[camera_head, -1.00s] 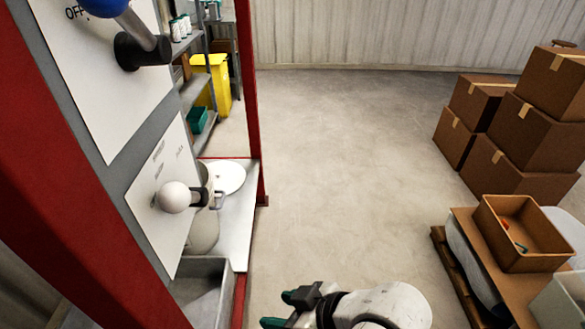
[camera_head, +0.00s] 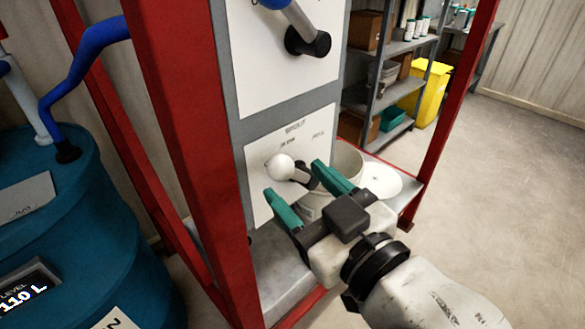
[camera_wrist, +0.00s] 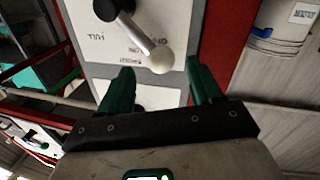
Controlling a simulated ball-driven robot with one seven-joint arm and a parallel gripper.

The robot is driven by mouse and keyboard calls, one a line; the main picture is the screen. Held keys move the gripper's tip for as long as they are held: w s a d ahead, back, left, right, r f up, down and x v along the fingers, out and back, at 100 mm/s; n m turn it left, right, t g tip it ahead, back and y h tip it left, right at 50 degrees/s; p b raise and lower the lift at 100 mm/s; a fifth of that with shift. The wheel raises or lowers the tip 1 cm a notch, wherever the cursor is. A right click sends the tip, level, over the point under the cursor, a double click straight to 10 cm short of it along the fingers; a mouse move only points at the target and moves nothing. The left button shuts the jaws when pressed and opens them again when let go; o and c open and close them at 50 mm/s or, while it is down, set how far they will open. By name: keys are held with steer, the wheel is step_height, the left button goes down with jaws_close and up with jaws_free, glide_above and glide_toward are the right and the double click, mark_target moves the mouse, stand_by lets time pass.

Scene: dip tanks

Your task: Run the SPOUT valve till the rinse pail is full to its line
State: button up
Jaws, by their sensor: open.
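The SPOUT valve is a lever with a white ball knob (camera_head: 280,167) and a dark pivot on a white label plate (camera_head: 290,140), its print partly legible. In the head view the lever points left. The knob also shows in the wrist view (camera_wrist: 159,60), just ahead of the gap between my fingertips. My gripper (camera_head: 296,180), with green fingers, is open and empty in front of the lever; I cannot tell whether it touches. A whitish pail (camera_head: 318,204) stands behind my gripper, mostly hidden; its line and water level do not show.
Above is another lever with a dark pivot (camera_head: 308,42). A red frame post (camera_head: 190,130) stands left of the panel, a grey trough (camera_head: 275,262) below. A blue drum (camera_head: 80,230) reading 110 L is at left. Shelves (camera_head: 400,90) and a yellow bin (camera_head: 432,92) stand behind.

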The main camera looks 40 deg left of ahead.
mark_target(288, 177)
steer(key=shift+x, duration=1.8)
steer(key=shift+c, duration=0.3)
jaws_close()
